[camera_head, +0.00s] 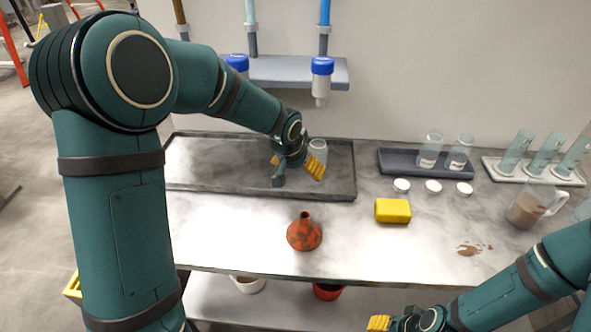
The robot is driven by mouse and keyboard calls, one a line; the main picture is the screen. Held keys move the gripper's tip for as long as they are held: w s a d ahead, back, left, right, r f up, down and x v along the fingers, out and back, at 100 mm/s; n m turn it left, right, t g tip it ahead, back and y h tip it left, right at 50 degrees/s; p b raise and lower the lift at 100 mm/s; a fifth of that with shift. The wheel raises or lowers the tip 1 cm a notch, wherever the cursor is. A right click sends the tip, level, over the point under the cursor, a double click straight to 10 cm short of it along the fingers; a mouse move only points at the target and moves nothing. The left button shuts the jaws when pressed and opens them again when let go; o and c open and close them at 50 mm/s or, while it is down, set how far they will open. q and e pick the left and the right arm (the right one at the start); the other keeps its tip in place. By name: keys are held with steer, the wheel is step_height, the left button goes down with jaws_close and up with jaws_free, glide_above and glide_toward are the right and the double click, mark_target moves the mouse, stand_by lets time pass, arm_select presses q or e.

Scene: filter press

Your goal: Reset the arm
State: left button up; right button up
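My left arm reaches in from the left over the dark-rimmed tray (215,188). My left gripper (296,168) points down over the tray's right part, its yellow fingertips spread apart, with nothing seen between them. A clear cup (318,149) stands in the tray just behind and right of this gripper; I cannot tell whether they touch. My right arm comes in from the lower right. My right gripper (379,322) is low at the bottom edge, in front of the bench; only part shows, and its finger opening cannot be made out.
A red, dark-spotted funnel (304,235) and a yellow sponge (393,211) sit on the bench. Behind are white caps (433,187), a rack with two clear containers (400,167) and several tubes (547,150). A jug (525,208) stands right, near a brown spill (470,249).

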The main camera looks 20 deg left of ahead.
arm_select(q)
steer(key=shift+s+a, duration=0.1)
steer(key=shift+s, duration=0.6)
